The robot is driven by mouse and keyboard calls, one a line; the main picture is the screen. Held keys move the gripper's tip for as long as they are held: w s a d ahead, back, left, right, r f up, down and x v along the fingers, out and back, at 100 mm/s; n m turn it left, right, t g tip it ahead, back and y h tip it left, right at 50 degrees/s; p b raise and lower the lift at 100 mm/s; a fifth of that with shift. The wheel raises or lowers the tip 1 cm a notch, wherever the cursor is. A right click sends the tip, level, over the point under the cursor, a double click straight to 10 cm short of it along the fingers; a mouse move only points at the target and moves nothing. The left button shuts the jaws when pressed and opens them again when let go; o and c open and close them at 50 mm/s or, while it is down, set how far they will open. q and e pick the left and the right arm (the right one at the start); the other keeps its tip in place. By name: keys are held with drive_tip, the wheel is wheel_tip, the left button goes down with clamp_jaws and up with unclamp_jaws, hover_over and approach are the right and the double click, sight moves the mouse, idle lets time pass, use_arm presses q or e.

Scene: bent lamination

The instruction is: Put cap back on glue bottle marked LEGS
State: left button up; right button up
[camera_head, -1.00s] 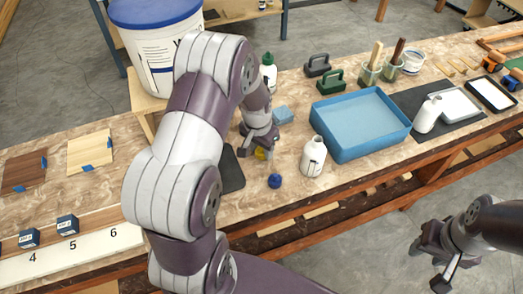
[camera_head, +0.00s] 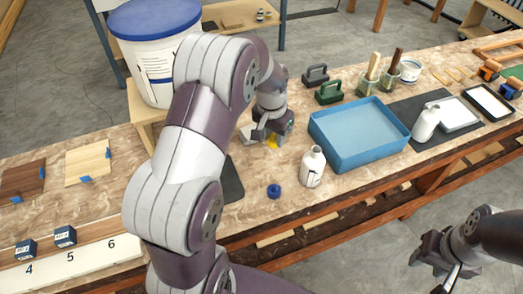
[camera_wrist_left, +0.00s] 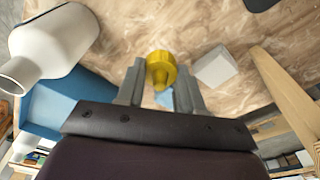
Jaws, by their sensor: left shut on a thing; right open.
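My left gripper (camera_head: 270,139) is shut on a yellow cap (camera_head: 272,143), above the table or close to it; the exact height is unclear. In the left wrist view the yellow cap (camera_wrist_left: 161,66) sits between the two fingertips (camera_wrist_left: 160,82), its narrow tip showing. A white bottle (camera_head: 313,168) with an open neck and dark print stands right of the gripper; its label is not readable. A white bottle (camera_wrist_left: 58,45) with an open mouth also shows in the left wrist view. A blue cap (camera_head: 274,191) lies on the table before the gripper. My right gripper (camera_head: 436,258) is open and empty, off the table's front.
A blue tray (camera_head: 331,145) stands right of the bottle. Another white bottle (camera_head: 426,122) stands on a dark mat (camera_head: 409,97) farther right. A large white bucket (camera_head: 153,60) is behind my left arm.

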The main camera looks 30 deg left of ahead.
use_arm(q)
drive_tip(key=w+d+r, duration=0.3)
drive_tip(key=w+r, duration=0.1)
drive_tip(key=w, duration=0.2)
drive_tip(key=shift+w, duration=0.3)
drive_tip(key=shift+d+r, duration=0.1)
